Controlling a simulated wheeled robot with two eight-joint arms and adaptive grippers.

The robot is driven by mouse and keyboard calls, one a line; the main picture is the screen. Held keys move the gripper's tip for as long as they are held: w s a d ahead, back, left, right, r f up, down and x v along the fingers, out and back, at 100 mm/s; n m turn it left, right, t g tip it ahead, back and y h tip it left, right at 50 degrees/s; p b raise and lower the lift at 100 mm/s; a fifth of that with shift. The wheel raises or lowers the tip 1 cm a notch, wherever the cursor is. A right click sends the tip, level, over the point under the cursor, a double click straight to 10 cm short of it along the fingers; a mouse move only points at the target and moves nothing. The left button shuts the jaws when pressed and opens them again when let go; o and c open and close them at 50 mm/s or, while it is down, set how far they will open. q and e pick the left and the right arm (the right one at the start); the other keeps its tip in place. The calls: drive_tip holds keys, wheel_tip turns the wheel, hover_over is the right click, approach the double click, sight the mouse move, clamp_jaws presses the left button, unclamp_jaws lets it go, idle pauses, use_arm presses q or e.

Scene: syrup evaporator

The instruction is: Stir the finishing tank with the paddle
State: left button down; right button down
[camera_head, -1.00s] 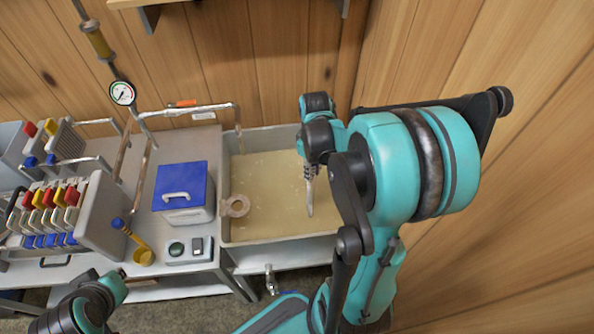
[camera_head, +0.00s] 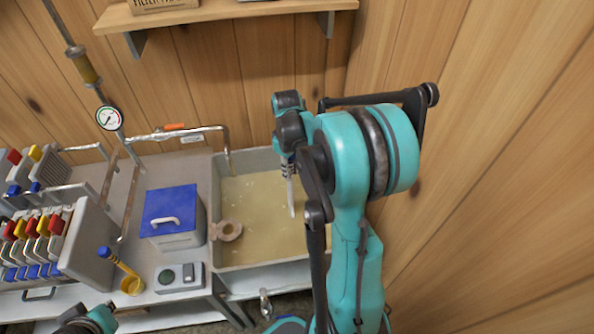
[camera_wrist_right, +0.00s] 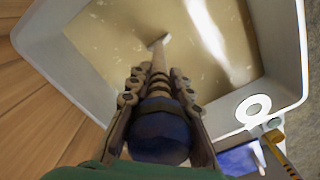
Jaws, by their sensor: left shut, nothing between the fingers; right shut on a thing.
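The finishing tank (camera_head: 283,272) is an open grey basin with pale yellow liquid (camera_head: 255,210), right of centre in the head view. My right gripper (camera_head: 288,168) is over the tank's right part, pointing down. It is shut on the paddle (camera_head: 291,197), whose pale shaft reaches down to the liquid. In the right wrist view, the fingers (camera_wrist_right: 156,85) flank the shaft below its blue knob (camera_wrist_right: 160,135). The paddle's far end (camera_wrist_right: 159,42) is at the liquid; how deep I cannot tell. Part of my left arm shows at the bottom left of the head view; its fingers do not.
A round ring-shaped piece (camera_head: 226,231) sits at the tank's left rim. Left of it are a blue-lidded box (camera_head: 172,215), a yellow ladle (camera_head: 129,280), a switch box (camera_head: 180,277) and a filter press (camera_head: 85,245). A pipe (camera_head: 226,140) ends over the tank. Wooden walls stand behind and right.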

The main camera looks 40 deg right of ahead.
idle(0.4)
wheel_tip(320, 180, up, 18)
drive_tip(key=p, duration=1.2)
drive_tip(key=shift+f+p, duration=0.2)
drive_tip(key=shift+p, duration=0.2)
idle(0.5)
wheel_tip(320, 180, up, 8)
drive_tip(key=p, duration=0.6)
drive_tip(key=shift+r, duration=0.25)
